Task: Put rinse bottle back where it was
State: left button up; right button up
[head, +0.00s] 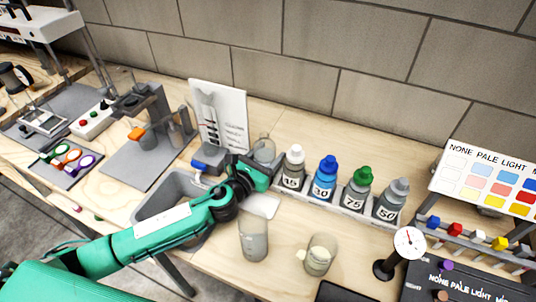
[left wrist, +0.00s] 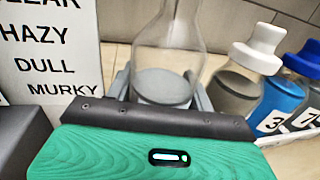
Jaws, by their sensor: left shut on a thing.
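A clear bottle with greyish liquid, which seems to be the rinse bottle (head: 265,146), is upright behind my left gripper (head: 267,164), left of the white-capped bottle. It shows large in the left wrist view (left wrist: 168,48), with grey pieces on both sides of its lower part. My left gripper (left wrist: 162,98) is shut on this bottle. The bottle's base is hidden by the gripper, so I cannot tell whether it touches a surface. My right gripper is not in view.
Capped bottles, white (head: 293,167), blue (head: 324,178), green (head: 356,188) and grey (head: 391,200), stand in a row to the right. A sign board (head: 220,115) stands left. Two clear cups (head: 253,238) (head: 319,254) stand in front. A grey basin (head: 160,198) lies under my arm.

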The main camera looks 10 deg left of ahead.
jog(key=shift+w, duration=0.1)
pick_arm(q)
jog(key=shift+f, duration=0.1)
jog(key=o, duration=0.9)
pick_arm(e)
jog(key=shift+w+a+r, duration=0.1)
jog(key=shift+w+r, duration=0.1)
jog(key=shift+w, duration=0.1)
